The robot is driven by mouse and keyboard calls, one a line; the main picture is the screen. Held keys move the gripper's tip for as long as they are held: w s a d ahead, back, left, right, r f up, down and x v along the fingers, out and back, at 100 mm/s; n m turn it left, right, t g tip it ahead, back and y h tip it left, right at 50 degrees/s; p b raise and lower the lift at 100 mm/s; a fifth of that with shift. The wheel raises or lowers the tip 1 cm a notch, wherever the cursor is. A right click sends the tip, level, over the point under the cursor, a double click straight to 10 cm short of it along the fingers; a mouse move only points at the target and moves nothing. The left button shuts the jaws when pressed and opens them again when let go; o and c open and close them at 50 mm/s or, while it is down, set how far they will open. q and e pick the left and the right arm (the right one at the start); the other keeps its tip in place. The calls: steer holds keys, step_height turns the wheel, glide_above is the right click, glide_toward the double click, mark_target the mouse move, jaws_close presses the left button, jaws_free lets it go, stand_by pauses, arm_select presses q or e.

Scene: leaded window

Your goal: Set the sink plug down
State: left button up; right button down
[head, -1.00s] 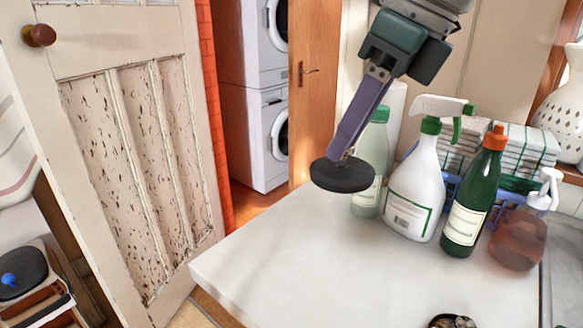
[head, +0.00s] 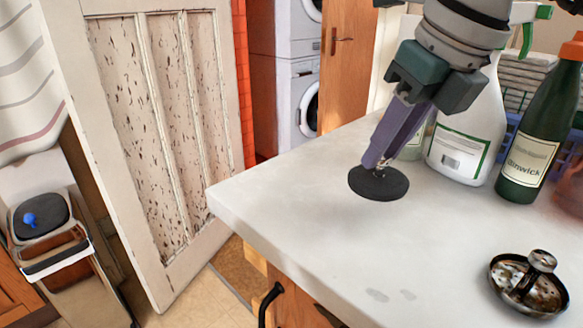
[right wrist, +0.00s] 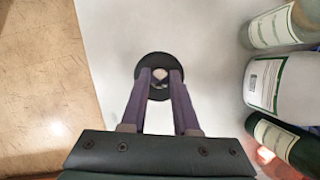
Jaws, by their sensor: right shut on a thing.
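The sink plug (head: 379,184) is a flat black disc with a small metal fitting on top. My right gripper (head: 376,163) is shut on that fitting from above, its purple fingers pointing down. The plug is level and over the white worktop (head: 290,200); I cannot tell whether it touches the surface. In the right wrist view the plug (right wrist: 152,60) shows beyond the fingertips (right wrist: 160,76), with the worktop around it. My left gripper is not in view.
A white spray bottle (head: 468,130) and a green bottle (head: 528,150) stand right of the plug. A metal strainer (head: 528,284) lies at the front right. The worktop's left edge (head: 235,225) is near; the middle front is clear. A worn door (head: 150,130) stands left.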

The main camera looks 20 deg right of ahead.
mark_target(381, 178)
step_height(381, 178, down, 5)
steer(key=b, duration=0.3)
steer(key=shift+r, duration=0.25)
steer(key=c, duration=0.7)
jaws_free()
steer(key=shift+o, duration=0.2)
steer(key=shift+r, duration=0.15)
steer(key=p+v, duration=0.1)
steer(key=v, duration=1)
steer(key=shift+s+r, duration=0.2)
steer(key=shift+r, duration=0.15)
